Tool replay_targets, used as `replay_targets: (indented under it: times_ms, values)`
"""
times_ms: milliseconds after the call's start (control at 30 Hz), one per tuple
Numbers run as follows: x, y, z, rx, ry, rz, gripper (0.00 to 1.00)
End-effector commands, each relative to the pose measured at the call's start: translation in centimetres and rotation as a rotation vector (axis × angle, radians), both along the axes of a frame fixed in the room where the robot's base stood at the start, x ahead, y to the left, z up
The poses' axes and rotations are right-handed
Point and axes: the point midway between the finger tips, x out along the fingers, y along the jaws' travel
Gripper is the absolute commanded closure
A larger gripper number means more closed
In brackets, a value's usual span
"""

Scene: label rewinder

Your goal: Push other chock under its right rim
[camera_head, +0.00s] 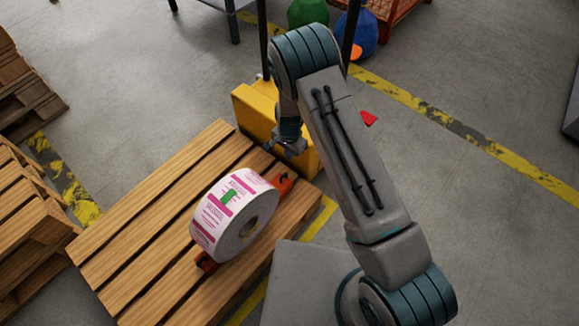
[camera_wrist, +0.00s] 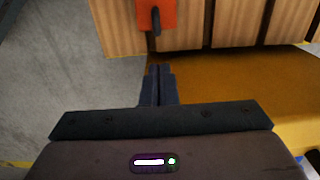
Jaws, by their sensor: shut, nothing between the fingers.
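The label roll (camera_head: 235,215), white with pink print and a small green patch, stands on its rim on the wooden pallet (camera_head: 150,210). One orange chock (camera_head: 284,180) lies at the roll's upper right. Another orange chock (camera_head: 206,262) lies at its lower left, partly hidden by the roll. Whether either touches the rim I cannot tell. My gripper (camera_head: 290,152) is shut and empty beside the pallet's edge, near the upper-right chock. In the wrist view its closed fingers (camera_wrist: 159,84) point at an orange chock (camera_wrist: 155,14) with a dark loop, with a gap between.
A yellow pallet-truck body (camera_head: 252,110) stands against the pallet's upper right edge, close to my gripper. Stacked pallets (camera_head: 30,225) stand at the left. A small red object (camera_head: 368,119) shows beside my arm. Open grey floor lies to the right.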

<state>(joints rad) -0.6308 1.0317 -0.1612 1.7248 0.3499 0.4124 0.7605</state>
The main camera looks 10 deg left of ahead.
Motion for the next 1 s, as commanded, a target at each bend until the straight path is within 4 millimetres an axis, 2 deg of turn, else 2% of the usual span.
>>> replay_targets:
  times_ms: [300, 500, 700, 1000]
  values:
    - [-0.1, -0.1, -5.7, -0.002, 0.002, -0.001, 1.00]
    - [-0.1, 0.0, -8.5, 0.000, 0.001, 0.001, 1.00]
    - [-0.1, 0.0, -9.6, 0.001, 0.001, 0.001, 1.00]
    - [0.0, 0.0, -9.6, 0.001, 0.001, 0.001, 1.00]
